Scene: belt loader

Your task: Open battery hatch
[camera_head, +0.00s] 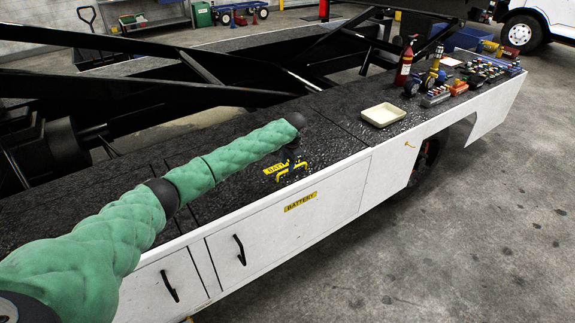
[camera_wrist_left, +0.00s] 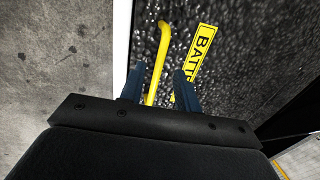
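The battery hatch (camera_head: 240,183) is a black, rough-textured panel in the top of the white loader body; it looks closed. It bears a yellow "BATT…" label (camera_head: 275,169), also in the left wrist view (camera_wrist_left: 203,50), and a yellow bar handle (camera_head: 291,170). My left gripper (camera_wrist_left: 158,82) is above the hatch, its two blue fingers apart. The yellow handle (camera_wrist_left: 157,55) shows in the gap between them; I cannot tell whether either finger touches it. In the head view the gripper is small and dark below the green-sleeved arm. My right gripper is not in view.
A white side door (camera_head: 310,207) with a yellow BATTERY label is below the hatch. A cream tray (camera_head: 383,115), a red extinguisher (camera_head: 405,63) and several connectors (camera_head: 480,72) are farther along the top. Black beams (camera_head: 130,88) run behind. The floor (camera_head: 470,220) at right is clear.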

